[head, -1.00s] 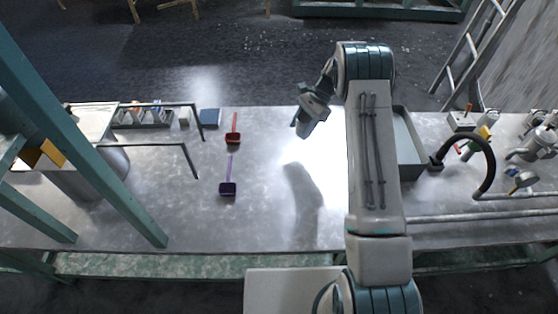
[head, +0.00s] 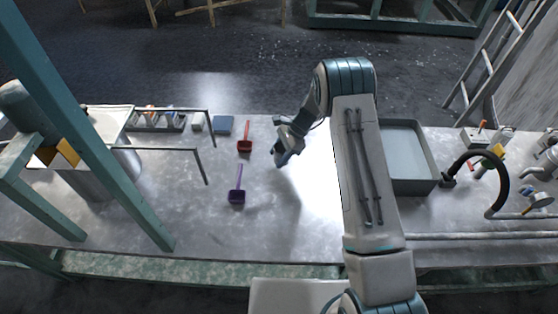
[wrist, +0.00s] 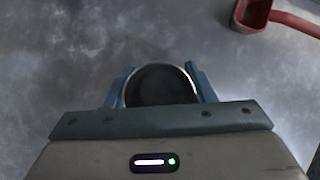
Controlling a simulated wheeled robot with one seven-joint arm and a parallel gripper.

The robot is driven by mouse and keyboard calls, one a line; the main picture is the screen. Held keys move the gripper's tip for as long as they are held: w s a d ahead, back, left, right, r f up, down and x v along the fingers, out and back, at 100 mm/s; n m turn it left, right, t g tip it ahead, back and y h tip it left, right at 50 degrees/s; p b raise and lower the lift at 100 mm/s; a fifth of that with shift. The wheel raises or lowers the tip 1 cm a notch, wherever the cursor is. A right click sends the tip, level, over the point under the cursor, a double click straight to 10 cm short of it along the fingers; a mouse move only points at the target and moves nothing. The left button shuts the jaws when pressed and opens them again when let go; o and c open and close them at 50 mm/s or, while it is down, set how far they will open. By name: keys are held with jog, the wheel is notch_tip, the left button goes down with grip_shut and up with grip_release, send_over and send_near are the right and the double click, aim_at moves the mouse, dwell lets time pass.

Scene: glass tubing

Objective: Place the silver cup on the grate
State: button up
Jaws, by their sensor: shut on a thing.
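My gripper (head: 280,158) is over the metal table, just right of the red scoop. In the wrist view my gripper (wrist: 160,84) has its blue fingers shut on either side of the silver cup (wrist: 190,75), whose thin bright rim and dark round inside face the camera. I cannot make out the cup in the head view. No grate can be told for certain; a dark bar frame (head: 178,149) stands at the left beside a large grey vessel, partly behind a green post.
A red scoop (head: 244,146) and a purple scoop (head: 236,196) lie left of my gripper. A grey tray (head: 429,160) is on the right. A green post (head: 95,135) crosses the left side.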

jog(key=shift+f+p, duration=0.3)
jog(key=shift+f, duration=1.55)
jog(key=shift+f, duration=0.1)
jog(key=o, duration=1)
jog(key=shift+o, duration=0.2)
